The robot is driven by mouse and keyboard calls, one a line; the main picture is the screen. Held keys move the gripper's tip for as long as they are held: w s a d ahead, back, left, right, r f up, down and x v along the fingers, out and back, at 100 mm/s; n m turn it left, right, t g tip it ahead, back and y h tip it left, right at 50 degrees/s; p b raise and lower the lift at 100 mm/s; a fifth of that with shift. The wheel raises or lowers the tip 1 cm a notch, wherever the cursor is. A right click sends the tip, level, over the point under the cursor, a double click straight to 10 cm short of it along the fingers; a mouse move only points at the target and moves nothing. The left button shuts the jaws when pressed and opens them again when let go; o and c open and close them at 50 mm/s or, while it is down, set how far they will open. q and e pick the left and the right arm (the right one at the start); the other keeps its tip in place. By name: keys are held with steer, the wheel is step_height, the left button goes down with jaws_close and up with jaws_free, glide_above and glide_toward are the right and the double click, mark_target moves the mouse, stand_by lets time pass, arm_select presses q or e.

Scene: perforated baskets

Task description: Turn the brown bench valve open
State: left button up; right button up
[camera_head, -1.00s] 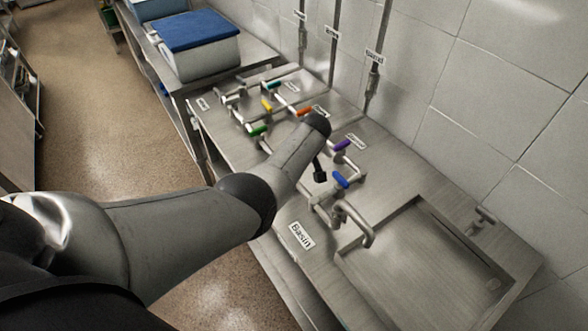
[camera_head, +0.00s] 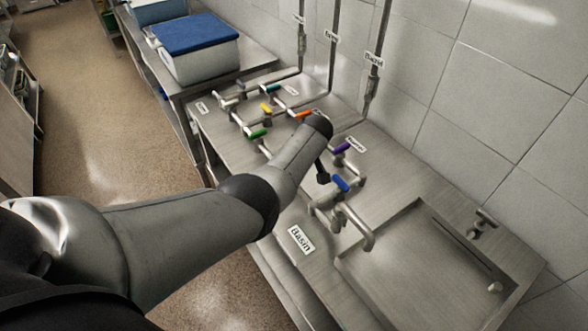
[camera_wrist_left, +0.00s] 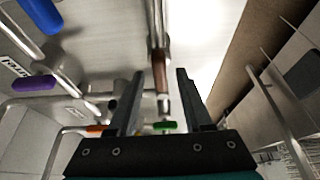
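The brown bench valve handle (camera_wrist_left: 159,74) shows in the left wrist view, in line with a grey pipe and between my left gripper's fingers. My left gripper (camera_wrist_left: 160,88) is open, with one black finger on each side of the handle. I cannot tell whether either finger touches it. In the head view my left arm hides the brown handle, and only a small black part of the left gripper (camera_head: 322,173) shows beside the blue handle. My right gripper is not in view.
Blue (camera_head: 340,184), purple (camera_head: 341,148), orange (camera_head: 304,114), green (camera_head: 258,133), yellow (camera_head: 266,108) and teal (camera_head: 272,88) handles stand on the bench pipes. A curved spout (camera_head: 357,226) and a basin (camera_head: 430,270) are at right. A blue-lidded box (camera_head: 200,58) stands at the back.

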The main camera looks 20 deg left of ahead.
arm_select(q)
steer(key=shift+s+d+r+p, duration=0.15)
steer(key=shift+r+p, duration=0.15)
steer(key=shift+r, duration=0.15)
steer(key=p+v, duration=0.2)
steer(key=v, duration=0.2)
steer(key=shift+d+r, duration=0.1)
steer(key=shift+r, duration=0.25)
steer(key=p+v, duration=0.1)
steer(key=v, duration=0.8)
steer(key=shift+d+r, duration=0.2)
steer(key=shift+s, duration=0.1)
